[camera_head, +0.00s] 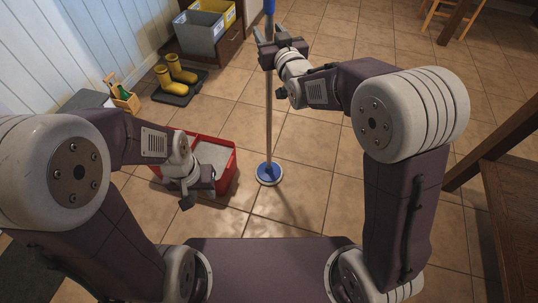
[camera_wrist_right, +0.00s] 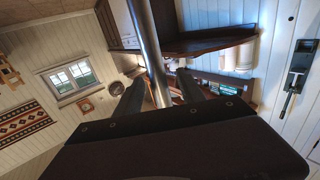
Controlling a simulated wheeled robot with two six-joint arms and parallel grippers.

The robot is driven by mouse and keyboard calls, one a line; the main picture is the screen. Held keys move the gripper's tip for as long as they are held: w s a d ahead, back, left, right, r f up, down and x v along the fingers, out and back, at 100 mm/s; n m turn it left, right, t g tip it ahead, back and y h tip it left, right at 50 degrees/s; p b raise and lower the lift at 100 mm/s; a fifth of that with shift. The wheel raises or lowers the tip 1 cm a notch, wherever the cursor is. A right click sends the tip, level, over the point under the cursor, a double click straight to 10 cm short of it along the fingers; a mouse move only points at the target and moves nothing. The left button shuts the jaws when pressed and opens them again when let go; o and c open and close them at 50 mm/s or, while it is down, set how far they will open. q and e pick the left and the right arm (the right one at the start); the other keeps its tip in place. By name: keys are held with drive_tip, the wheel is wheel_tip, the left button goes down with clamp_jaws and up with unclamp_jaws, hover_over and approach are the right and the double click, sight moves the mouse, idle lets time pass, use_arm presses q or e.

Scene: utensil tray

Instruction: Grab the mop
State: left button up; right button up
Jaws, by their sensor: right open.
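The mop (camera_head: 268,125) stands upright on the tiled floor, with a grey pole, a blue upper grip and a round blue base. My right gripper (camera_head: 268,52) is at the upper part of the pole, just below the blue grip. In the right wrist view the pole (camera_wrist_right: 150,55) passes between the two open fingers of my right gripper (camera_wrist_right: 160,95). Whether a finger touches the pole I cannot tell. My left gripper (camera_head: 188,202) hangs low in front of the red bin, away from the mop; its fingers are too small to read.
The red bin (camera_head: 234,166) stands on the floor just left of the mop base. Yellow boots (camera_head: 181,70) on a dark mat, a small wooden caddy (camera_head: 122,97) and grey and yellow boxes (camera_head: 199,36) are further left. A wooden table (camera_head: 515,185) is at the right.

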drive_tip(key=shift+r, duration=0.1)
clamp_jaws()
idle(1.3)
